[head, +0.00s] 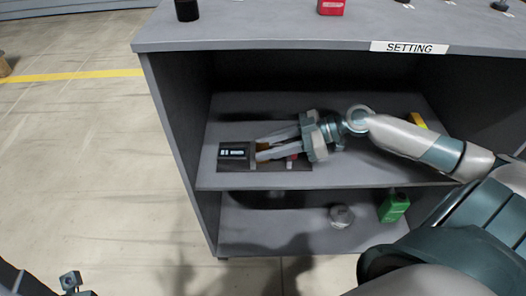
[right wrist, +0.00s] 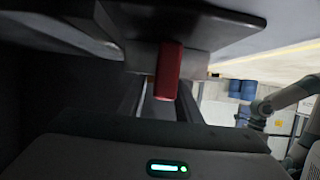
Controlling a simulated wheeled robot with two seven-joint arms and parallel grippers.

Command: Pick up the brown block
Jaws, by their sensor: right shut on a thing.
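My right gripper (head: 263,149) reaches over the middle shelf from the right and is shut on a small brown block (head: 262,146). Its fingers hide most of the block in the head view. The block is just right of a black box with a white label (head: 236,153). In the right wrist view a dark grey-brown surface (right wrist: 145,58) lies at the fingertips, with a red piece (right wrist: 168,72) in front of it. I cannot tell whether the block is clear of the shelf. Part of what looks like my left gripper (head: 71,282) shows at the bottom left, its jaws unclear.
A dark tray (head: 290,166) lies under the fingers on the middle shelf (head: 350,175). A yellow item (head: 418,120) stands behind my arm. The lower shelf holds a green container (head: 393,207) and a grey round item (head: 341,216). The cabinet top (head: 270,33) overhangs the arm.

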